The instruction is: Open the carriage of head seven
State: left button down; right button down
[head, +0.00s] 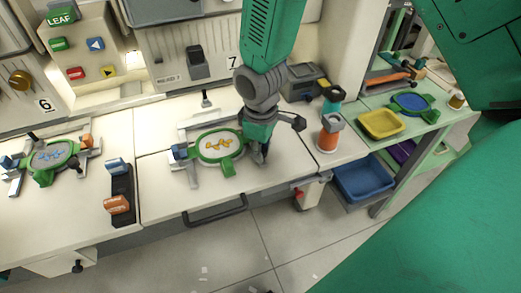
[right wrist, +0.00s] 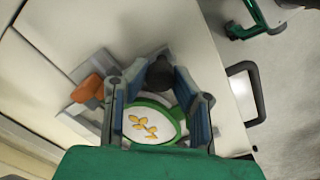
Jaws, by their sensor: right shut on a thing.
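Head seven bears the label 7 (head: 232,62) on its cream panel. Below it, a green hoop (head: 218,146) holds white fabric with a yellow leaf pattern; it also shows in the right wrist view (right wrist: 152,126). A blue clip (head: 180,152) is at its left, and an orange clip (right wrist: 88,88) shows in the right wrist view. My right gripper (head: 262,150) is at the right side of the hoop. Its blue-padded fingers close around a dark round knob (right wrist: 160,73) beside the hoop. In the head view the gripper hides this knob. My left gripper is out of view.
Another hooped station, by label 6, has a green hoop (head: 52,155) at left. A dark stand (head: 122,190) with blue and orange blocks lies between. An orange-and-teal bottle (head: 330,130) stands right of my arm. A side cart holds a yellow tray (head: 380,124) and blue bin (head: 362,180).

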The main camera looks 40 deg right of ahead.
jog(key=c, duration=1.3)
grip_release()
jog(key=shift+d+r, duration=0.15)
jog(key=shift+r, duration=0.05)
jog(key=shift+c, duration=0.2)
jog(key=shift+s, duration=0.25)
jog(key=shift+w, duration=0.1)
jog(key=shift+r, duration=0.2)
jog(key=r, duration=1.1)
jog(key=shift+s+a+r, duration=0.2)
jog(key=shift+a+r, duration=0.05)
jog(key=shift+a, duration=0.1)
